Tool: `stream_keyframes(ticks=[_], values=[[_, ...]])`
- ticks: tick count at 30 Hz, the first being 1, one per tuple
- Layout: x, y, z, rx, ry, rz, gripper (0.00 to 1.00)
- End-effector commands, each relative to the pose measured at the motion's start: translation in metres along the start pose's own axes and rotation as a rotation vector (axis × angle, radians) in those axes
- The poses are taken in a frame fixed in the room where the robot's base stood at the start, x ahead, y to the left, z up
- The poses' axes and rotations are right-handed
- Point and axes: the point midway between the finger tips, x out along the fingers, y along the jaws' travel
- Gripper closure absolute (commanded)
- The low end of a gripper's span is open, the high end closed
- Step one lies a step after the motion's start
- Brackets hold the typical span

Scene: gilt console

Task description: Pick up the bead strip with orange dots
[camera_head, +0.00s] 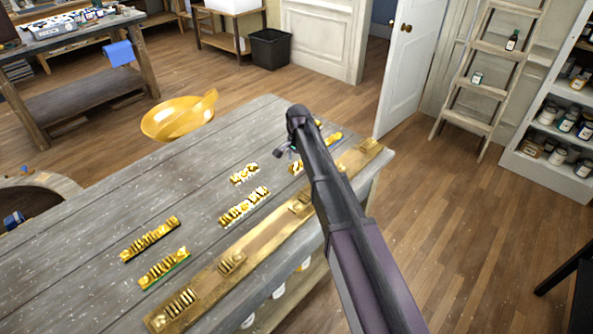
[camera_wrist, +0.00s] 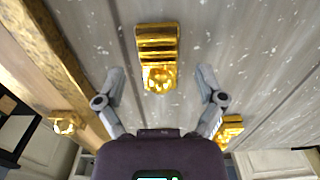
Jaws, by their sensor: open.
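Several short gold bead strips lie on the grey wooden table; no orange dots can be made out on any of them. In the head view they include a small strip (camera_head: 244,173), a longer strip (camera_head: 244,206), a strip further left (camera_head: 150,239) and one with a green edge (camera_head: 163,268). My gripper (camera_head: 287,150) is over the far part of the table, mostly hidden by my arm. In the wrist view my gripper (camera_wrist: 162,74) is open and empty, with a gold strip (camera_wrist: 157,45) between and beyond its fingers. Another gold piece (camera_wrist: 230,130) shows beside the right finger.
A long gilt rail (camera_head: 205,287) with raised ornaments lies along the table's right edge. A yellow bowl-like object (camera_head: 178,118) is beyond the table's far left edge. A ladder (camera_head: 490,70) and shelves of jars (camera_head: 550,165) stand at right. The table's left part is clear.

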Motion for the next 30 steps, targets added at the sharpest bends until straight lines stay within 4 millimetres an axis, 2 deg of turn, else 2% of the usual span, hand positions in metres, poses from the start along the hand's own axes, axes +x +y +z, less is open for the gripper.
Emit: stream_keyframes(ticks=[4,23,30], values=[[0.0073,0.0000,-0.0002,0.000,0.000,-0.001,0.11],[0.0071,0.0003,-0.0005,0.001,0.000,0.000,0.11],[0.0071,0.0004,-0.0007,0.001,0.000,-0.001,0.83]])
